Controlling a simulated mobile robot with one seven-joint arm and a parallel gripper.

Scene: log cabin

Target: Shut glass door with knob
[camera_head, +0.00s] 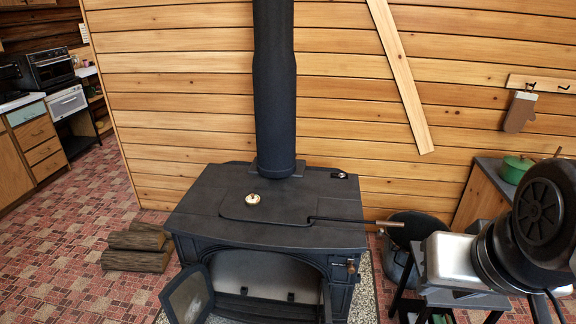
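A dark cast-iron wood stove (215,215) stands against the plank wall. Its glass door (187,297) stands open, swung out at the left side of the stove front; its lower part is cut off by the frame edge. The firebox opening (265,272) is uncovered. A small brownish knob (351,267) shows at the right of the stove front. I cannot tell whether it is part of the door latch. No other knob is clear on the visible part of the door. My gripper is not in view.
A poker (345,221) lies on the stove top, its handle jutting past the right edge. A black bucket (412,232) stands right of the stove. Logs (138,248) lie at left. My arm (540,220) appears at right, near a dark stand.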

